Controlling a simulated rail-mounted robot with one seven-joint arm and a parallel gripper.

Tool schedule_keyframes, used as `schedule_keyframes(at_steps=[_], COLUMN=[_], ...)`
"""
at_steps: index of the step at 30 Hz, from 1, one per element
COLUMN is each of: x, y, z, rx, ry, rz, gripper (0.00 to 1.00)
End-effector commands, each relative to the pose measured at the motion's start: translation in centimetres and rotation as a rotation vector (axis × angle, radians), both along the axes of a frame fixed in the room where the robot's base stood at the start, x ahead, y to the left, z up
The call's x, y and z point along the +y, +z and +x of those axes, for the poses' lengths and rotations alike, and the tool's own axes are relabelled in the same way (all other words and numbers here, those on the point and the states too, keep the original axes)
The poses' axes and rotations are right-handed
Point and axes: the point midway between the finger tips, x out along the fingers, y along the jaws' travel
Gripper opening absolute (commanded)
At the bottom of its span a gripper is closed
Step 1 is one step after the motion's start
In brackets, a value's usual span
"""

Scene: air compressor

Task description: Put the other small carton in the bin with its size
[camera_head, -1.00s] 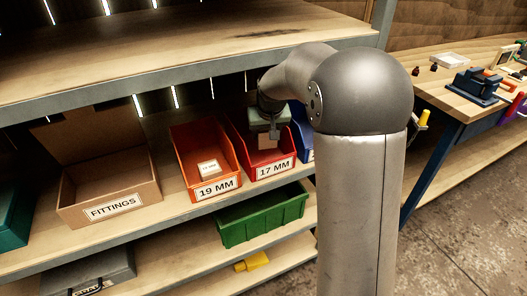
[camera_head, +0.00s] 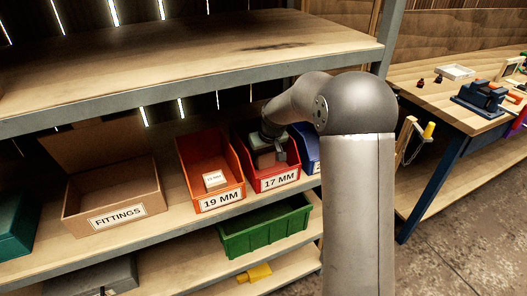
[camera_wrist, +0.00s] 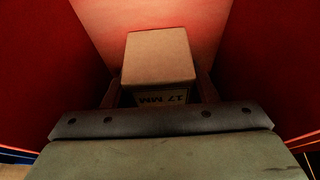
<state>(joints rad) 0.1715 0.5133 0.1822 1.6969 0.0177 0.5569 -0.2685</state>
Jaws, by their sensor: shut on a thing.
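My gripper (camera_wrist: 158,94) is shut on a small brown carton (camera_wrist: 157,57), whose label reads 17 MM upside down in the wrist view. Both are inside the red bin (camera_head: 276,181) labelled 17 MM, with its red walls (camera_wrist: 55,65) on either side of the carton. In the head view my gripper (camera_head: 268,150) reaches into this bin from above. I cannot tell whether the carton touches the bin floor. Another small carton (camera_head: 214,179) with a white label lies in the orange bin (camera_head: 221,200) labelled 19 MM.
A blue bin (camera_head: 308,150) stands right of the red one, partly hidden by my arm. An open FITTINGS box (camera_head: 115,215) stands at left. A green bin (camera_head: 262,232) is on the shelf below. The upper shelf (camera_head: 190,85) overhangs the bins.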

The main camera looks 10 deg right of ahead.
Motion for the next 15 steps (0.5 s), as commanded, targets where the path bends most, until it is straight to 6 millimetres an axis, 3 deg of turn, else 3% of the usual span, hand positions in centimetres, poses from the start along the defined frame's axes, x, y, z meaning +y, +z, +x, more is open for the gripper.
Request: schedule_keyframes(at_steps=[3,4,6,15], x=[-0.01,-0.01,-0.01,-0.01], y=[-0.45,-0.32,-0.29,0.09], z=[0.01,-0.01,-0.01,0.0], rx=[0.0,0.0,0.0,0.0], ry=[0.0,0.0,0.0,0.0], rz=[0.0,0.0,0.0,0.0], gripper=[0.27,0.61,0.74,0.74])
